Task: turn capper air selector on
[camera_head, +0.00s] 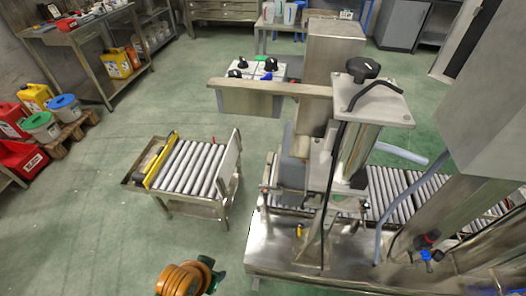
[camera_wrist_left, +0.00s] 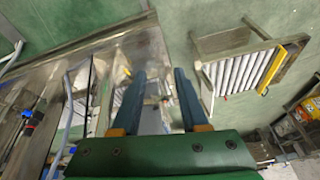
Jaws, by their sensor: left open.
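The capper is a steel machine (camera_head: 375,105) with a black star knob on top, right of centre in the head view. I cannot tell which knob is the air selector. My left gripper (camera_head: 217,277) shows small and partly at the bottom of the head view, below and apart from the box. In the left wrist view its two dark fingers (camera_wrist_left: 159,75) are apart with nothing held between them. My right gripper is not in view.
A short roller conveyor (camera_head: 190,168) stands left of the machine, with green floor around it. The machine's steel base (camera_head: 300,262) lies right of my left gripper. Red and blue valve handles (camera_head: 428,250) sit at lower right. Jugs and buckets (camera_head: 45,125) stand far left.

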